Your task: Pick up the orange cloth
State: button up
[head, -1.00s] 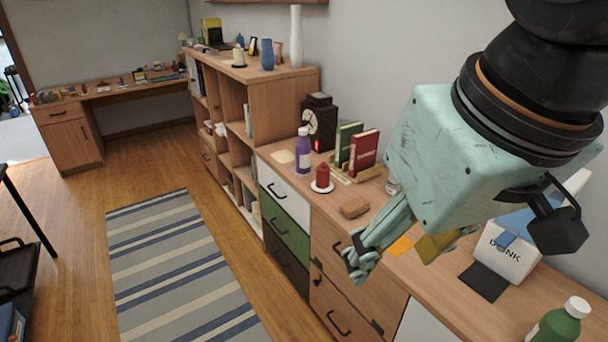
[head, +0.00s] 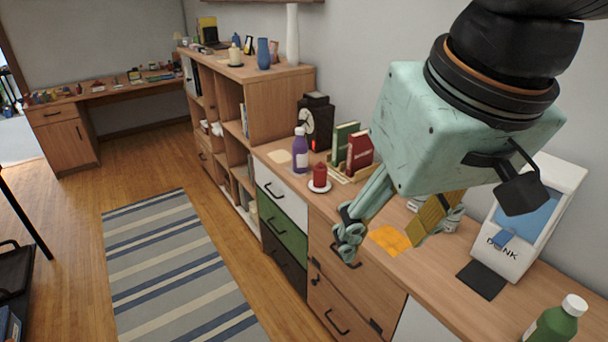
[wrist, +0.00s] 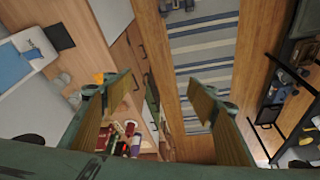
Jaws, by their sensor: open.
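The orange cloth (head: 390,240) lies flat on the wooden counter, right of the red candle. My gripper (head: 391,226) is open and empty, with its fingers spread left and right of the cloth in the head view. The fingers look to be above the counter; I cannot tell the exact height. In the wrist view my gripper (wrist: 163,90) shows its two fingers wide apart with nothing between them. A small orange patch of the cloth (wrist: 99,77) shows there beside the left finger, mostly hidden by it.
A red candle (head: 320,177) on a white dish, a purple bottle (head: 300,150) and books (head: 359,151) stand left of the cloth. A white dispenser (head: 518,245), a black mat (head: 482,279) and a green bottle (head: 555,326) are to the right. The counter's front edge is close.

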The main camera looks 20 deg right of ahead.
jog(key=w+d+f+m+g+p, duration=0.15)
jog(key=w+d+m, duration=0.25)
jog(key=w, duration=1.1)
jog(key=w+d+m+g+p, duration=0.1)
jog(key=w+d+m+p, duration=0.2)
jog(key=w, duration=1.2)
jog(key=w+d+f+m+p, duration=0.1)
jog(key=w+d+f+m, duration=0.2)
jog(key=w+d+f, duration=0.4)
jog(key=w+d+f+m+g+p, duration=0.1)
jog(key=w+d+f+m+p, duration=0.1)
jog(key=w+d+f, duration=0.6)
jog(key=shift+w+f+m, duration=0.9)
jog(key=shift+w+f, duration=1.55)
jog(key=shift+f, duration=1.1)
jog(key=shift+d+f, duration=0.1)
jog(key=shift+f+b, duration=0.65)
jog(key=shift+f, duration=3.55)
jog(key=shift+f, duration=0.1)
jog(key=shift+s+d+f+b, duration=0.1)
jog(key=shift+f+b, duration=0.5)
jog(key=shift+f, duration=1.9)
